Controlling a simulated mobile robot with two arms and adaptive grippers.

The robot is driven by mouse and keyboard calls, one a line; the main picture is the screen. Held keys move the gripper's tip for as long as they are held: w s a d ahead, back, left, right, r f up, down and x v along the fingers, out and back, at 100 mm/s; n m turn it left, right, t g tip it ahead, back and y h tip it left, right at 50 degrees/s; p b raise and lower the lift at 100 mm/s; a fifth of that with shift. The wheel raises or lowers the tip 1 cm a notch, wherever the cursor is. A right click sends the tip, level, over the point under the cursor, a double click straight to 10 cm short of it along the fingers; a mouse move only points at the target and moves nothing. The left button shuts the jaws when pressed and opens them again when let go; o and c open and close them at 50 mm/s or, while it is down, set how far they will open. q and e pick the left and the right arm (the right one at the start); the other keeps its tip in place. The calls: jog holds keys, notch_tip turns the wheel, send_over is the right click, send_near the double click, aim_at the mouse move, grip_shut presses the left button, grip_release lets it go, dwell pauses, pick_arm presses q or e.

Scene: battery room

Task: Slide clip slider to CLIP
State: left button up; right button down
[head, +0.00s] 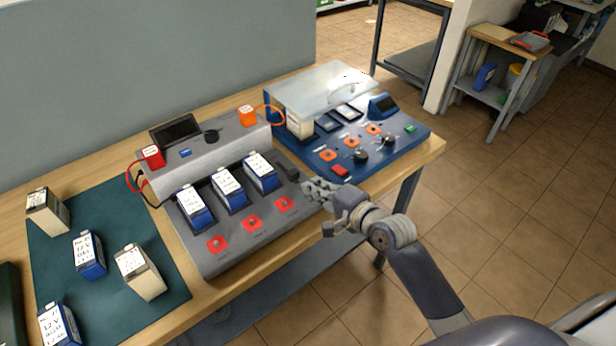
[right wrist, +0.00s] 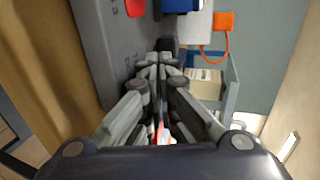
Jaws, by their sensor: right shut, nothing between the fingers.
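A small dark block (head: 291,172), which looks like the clip slider, sits at the right end of the grey battery station (head: 206,137). My right gripper (head: 309,188) is shut and empty, with its fingertips just right of that block. In the right wrist view the closed fingertips (right wrist: 160,60) point at the dark block (right wrist: 167,45), close to or touching it; I cannot tell which. No CLIP marking is readable, so the slider's setting cannot be told. My left gripper is not in view.
Blue-labelled batteries (head: 228,187) stand in the grey station's bays, with red buttons (head: 252,223) in front. A blue panel (head: 340,172) with knobs and a clear lid (head: 335,88) stands to the right.

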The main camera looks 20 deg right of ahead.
aim_at(293, 166)
jog(key=shift+w+a, duration=0.3)
jog(key=shift+w, duration=0.5)
jog(key=shift+w+a, duration=0.25)
jog(key=shift+w, duration=0.5)
jog(key=w, duration=0.2)
jog(key=w+a, duration=0.1)
jog(key=w+a+p, duration=0.1)
jog(key=w, duration=0.1)
jog(key=shift+w+r, duration=0.1)
jog(key=shift+w, duration=0.25)
jog(key=shift+s, duration=0.1)
